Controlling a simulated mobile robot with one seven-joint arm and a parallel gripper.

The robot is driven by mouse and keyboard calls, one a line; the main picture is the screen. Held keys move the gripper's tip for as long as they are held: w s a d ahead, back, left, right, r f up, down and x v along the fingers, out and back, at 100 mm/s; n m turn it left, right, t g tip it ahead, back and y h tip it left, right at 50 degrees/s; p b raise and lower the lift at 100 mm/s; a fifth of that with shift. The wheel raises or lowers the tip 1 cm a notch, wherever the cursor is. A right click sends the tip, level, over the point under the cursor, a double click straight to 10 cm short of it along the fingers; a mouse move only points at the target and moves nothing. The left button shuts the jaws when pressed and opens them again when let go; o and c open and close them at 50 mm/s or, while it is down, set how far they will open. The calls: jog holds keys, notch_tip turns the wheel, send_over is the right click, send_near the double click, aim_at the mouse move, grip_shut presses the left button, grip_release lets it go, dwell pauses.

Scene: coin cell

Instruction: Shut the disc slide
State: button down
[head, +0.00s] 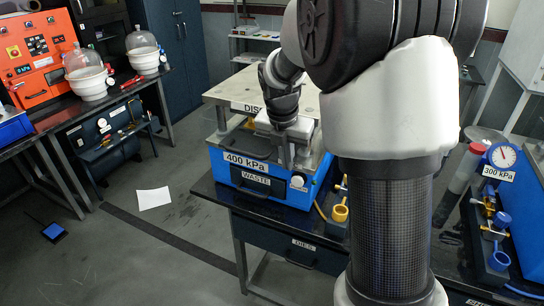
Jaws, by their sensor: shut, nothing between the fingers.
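The disc machine (222,108) stands on a dark bench in the middle of the head view. It has a blue body with a "400 kPa" label, a "WASTE" drawer (256,182) and a beige top plate with a partly covered label beginning "DIS". My gripper (290,163) reaches down at the machine's front right, just above a white round knob. Its fingers are shut and empty. Whether they touch the machine cannot be told. My wrist and arm hide the slide area and much of the machine's right side, so how far the slide is open cannot be told.
A bench with an orange unit (36,60) and glass domes (83,62) stands at the left. A drawer marked "DIES" (302,252) is under the machine.

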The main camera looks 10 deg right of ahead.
jog(key=shift+w+d, duration=0.65)
jog(key=shift+w, duration=0.25)
jog(key=shift+w+d+r, duration=0.1)
